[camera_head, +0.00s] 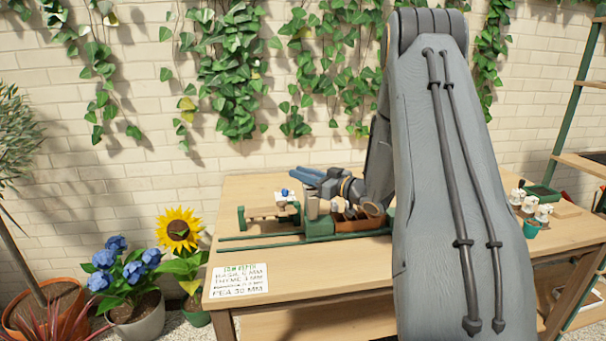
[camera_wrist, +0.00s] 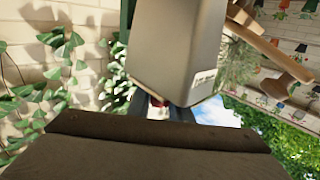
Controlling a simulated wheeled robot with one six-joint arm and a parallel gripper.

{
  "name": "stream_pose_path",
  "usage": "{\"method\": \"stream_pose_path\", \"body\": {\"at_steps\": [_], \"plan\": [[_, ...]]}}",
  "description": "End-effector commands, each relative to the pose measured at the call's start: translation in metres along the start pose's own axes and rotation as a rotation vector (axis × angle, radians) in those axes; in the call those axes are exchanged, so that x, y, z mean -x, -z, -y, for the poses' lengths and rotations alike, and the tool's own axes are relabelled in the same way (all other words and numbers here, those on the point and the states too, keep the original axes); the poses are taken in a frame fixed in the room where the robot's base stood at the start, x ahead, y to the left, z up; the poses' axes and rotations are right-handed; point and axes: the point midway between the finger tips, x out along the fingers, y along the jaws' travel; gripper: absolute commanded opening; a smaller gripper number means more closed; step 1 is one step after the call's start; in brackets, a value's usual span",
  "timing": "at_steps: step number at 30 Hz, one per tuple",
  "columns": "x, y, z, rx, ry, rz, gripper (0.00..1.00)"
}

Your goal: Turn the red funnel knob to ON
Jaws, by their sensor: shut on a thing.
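My gripper (camera_head: 308,176) reaches left over the green bench fixture (camera_head: 320,228) on the wooden table. In the wrist view my gripper (camera_wrist: 158,108) is shut, with a small red patch of the funnel knob (camera_wrist: 157,113) showing between its fingers. Most of the knob and the fingertips are hidden, so its ON or OFF setting cannot be read. A grey metal body (camera_wrist: 180,45) with a small white label stands close in front of the fingers. A grey metal piece (camera_head: 312,206) also shows below my gripper in the head view.
A wooden box (camera_head: 345,224) sits beside the fixture. Green rails (camera_head: 265,246) run along the table (camera_head: 300,285). White items (camera_head: 535,205) stand at right. Potted flowers (camera_head: 130,285) are left of the table.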

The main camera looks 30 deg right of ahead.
Motion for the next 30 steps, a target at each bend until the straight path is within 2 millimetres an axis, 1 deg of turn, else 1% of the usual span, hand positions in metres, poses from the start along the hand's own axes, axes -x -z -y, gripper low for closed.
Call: {"method": "stream_pose_path", "body": {"at_steps": [6, 19, 20, 21, 23, 30], "plan": [[-0.0007, 0.0006, 0.002, 0.001, 0.048, -0.002, 0.0], [-0.0008, 0.0007, 0.0028, 0.001, 0.057, -0.002, 0.0], [-0.0008, 0.0007, 0.0028, 0.001, 0.057, -0.002, 0.22], [-0.0008, 0.0008, 0.0027, 0.001, 0.057, -0.002, 0.28], [-0.0007, 0.0007, 0.0027, 0.001, 0.057, -0.002, 0.37], [-0.0004, 0.0005, 0.0024, 0.0, 0.056, -0.001, 0.37]]}}
